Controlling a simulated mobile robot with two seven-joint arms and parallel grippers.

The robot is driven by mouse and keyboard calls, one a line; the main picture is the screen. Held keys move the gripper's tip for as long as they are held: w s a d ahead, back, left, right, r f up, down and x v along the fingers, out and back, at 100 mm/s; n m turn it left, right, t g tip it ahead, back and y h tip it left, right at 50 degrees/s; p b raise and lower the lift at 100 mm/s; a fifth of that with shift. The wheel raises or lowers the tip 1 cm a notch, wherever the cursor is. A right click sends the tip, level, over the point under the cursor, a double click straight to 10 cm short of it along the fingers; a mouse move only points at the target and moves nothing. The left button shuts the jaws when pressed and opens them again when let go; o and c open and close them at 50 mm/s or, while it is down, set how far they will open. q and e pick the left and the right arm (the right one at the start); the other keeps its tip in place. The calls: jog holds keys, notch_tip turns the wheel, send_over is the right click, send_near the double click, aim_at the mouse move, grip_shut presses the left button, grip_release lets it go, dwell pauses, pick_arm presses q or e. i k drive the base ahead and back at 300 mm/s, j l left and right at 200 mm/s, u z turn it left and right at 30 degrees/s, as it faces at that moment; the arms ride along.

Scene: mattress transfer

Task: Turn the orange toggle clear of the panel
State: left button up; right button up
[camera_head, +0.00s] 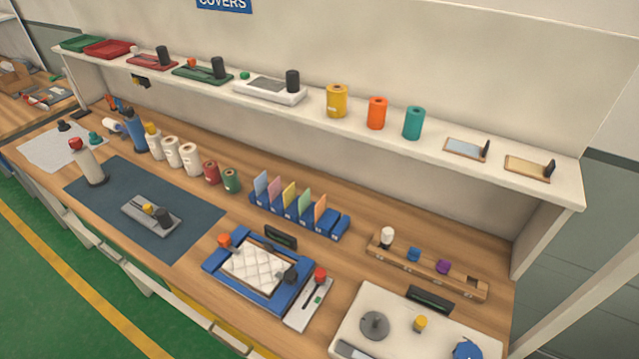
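The orange toggle (225,240) sits on the upper left corner of a blue frame (212,268) on the workbench. A grey piece runs from the toggle toward a white quilted panel (252,267) in the frame and seems to reach over its edge; I cannot tell whether it touches. A dark grey toggle (290,273) is at the frame's right side, near the panel's right edge. Neither of my grippers is in view.
A white device with a red knob (320,275) stands right of the frame, and a dark display (281,237) behind it. Blue bins with coloured cards (290,203) stand farther back. A shelf (320,115) overhangs the bench.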

aim_at(225, 241)
jog(key=u, duration=0.7)
